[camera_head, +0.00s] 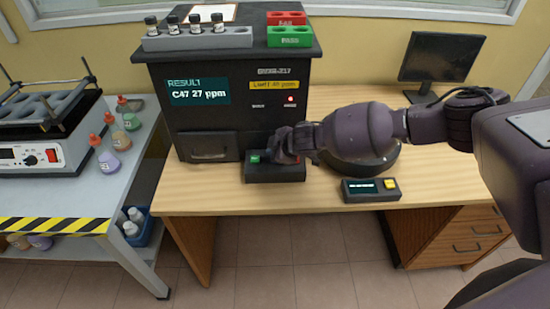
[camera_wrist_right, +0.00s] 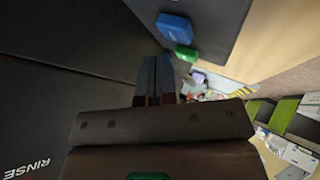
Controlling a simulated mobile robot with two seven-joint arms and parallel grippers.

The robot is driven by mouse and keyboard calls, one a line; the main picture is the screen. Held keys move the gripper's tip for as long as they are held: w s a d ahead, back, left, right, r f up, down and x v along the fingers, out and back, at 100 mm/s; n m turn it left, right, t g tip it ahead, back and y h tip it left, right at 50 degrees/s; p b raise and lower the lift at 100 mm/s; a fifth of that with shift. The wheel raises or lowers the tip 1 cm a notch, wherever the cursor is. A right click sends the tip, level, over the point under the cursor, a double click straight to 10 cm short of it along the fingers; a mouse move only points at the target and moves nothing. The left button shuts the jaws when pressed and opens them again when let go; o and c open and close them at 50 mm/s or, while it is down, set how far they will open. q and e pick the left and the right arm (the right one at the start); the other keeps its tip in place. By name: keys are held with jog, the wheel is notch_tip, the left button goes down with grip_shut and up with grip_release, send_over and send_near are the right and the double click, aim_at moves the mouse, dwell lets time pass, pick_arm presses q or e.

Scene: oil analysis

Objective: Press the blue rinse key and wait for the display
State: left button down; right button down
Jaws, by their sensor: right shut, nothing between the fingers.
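The black key box (camera_head: 275,178) stands on the wooden desk in front of the analyser. The blue key (camera_wrist_right: 173,27) shows in the right wrist view, beside the green key (camera_wrist_right: 186,54). In the head view my right gripper hides it. My right gripper (camera_head: 280,150) is shut and empty, over the key box; its fingers (camera_wrist_right: 155,72) show just short of the blue key in the wrist view. I cannot tell how high they are above it. The analyser's display (camera_head: 199,91) reads "RESULT C47 27 ppm". My left gripper is not in view.
The black analyser (camera_head: 235,125) carries a grey vial rack (camera_head: 197,42), a red FAIL rack (camera_head: 287,18) and a green PASS rack (camera_head: 290,38). A red lamp (camera_head: 291,99) is lit. A monitor (camera_head: 441,59) stands behind.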

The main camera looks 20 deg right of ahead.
jog(key=shift+f, duration=0.4)
